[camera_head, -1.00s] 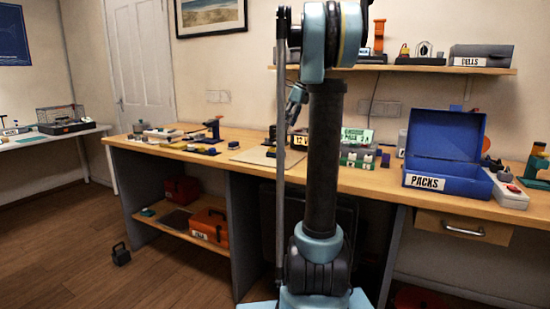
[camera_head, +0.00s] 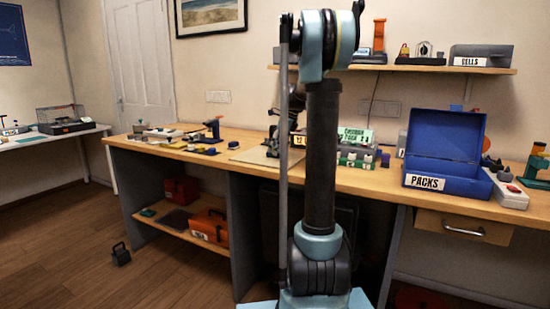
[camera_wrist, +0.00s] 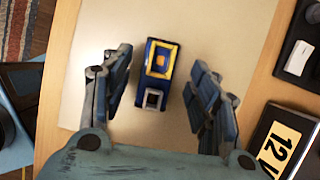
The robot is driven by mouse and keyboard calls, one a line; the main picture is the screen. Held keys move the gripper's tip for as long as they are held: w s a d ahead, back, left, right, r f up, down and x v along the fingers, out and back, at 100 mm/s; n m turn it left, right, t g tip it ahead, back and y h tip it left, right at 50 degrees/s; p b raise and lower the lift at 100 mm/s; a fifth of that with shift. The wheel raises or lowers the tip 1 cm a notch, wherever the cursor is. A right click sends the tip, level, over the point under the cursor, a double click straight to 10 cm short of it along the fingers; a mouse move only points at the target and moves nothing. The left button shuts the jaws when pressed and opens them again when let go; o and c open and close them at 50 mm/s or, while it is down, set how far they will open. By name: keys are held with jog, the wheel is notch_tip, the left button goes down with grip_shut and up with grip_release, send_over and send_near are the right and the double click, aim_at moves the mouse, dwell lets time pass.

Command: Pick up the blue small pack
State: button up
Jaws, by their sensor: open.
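The blue small pack (camera_wrist: 150,103), with a yellow square frame and a small grey square on its top, lies on a pale mat (camera_wrist: 105,25) in the wrist view. My gripper (camera_wrist: 160,70) is open, with one blue-grey finger to each side of the pack. Gaps show between the pack and both fingers. In the head view, my gripper end (camera_head: 274,142) is low over the bench by the mat (camera_head: 250,157), partly behind my arm. I cannot make out the pack there.
A dark box with a yellow "12 V" label (camera_wrist: 284,147) stands right of the gripper. The open blue PACKS box (camera_head: 455,185) is at the right of the bench (camera_head: 380,180). A shelf (camera_head: 430,69) hangs above. The mat around the pack is clear.

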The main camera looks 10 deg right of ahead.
jog(key=shift+x, duration=0.8)
jog(key=c, duration=1.2)
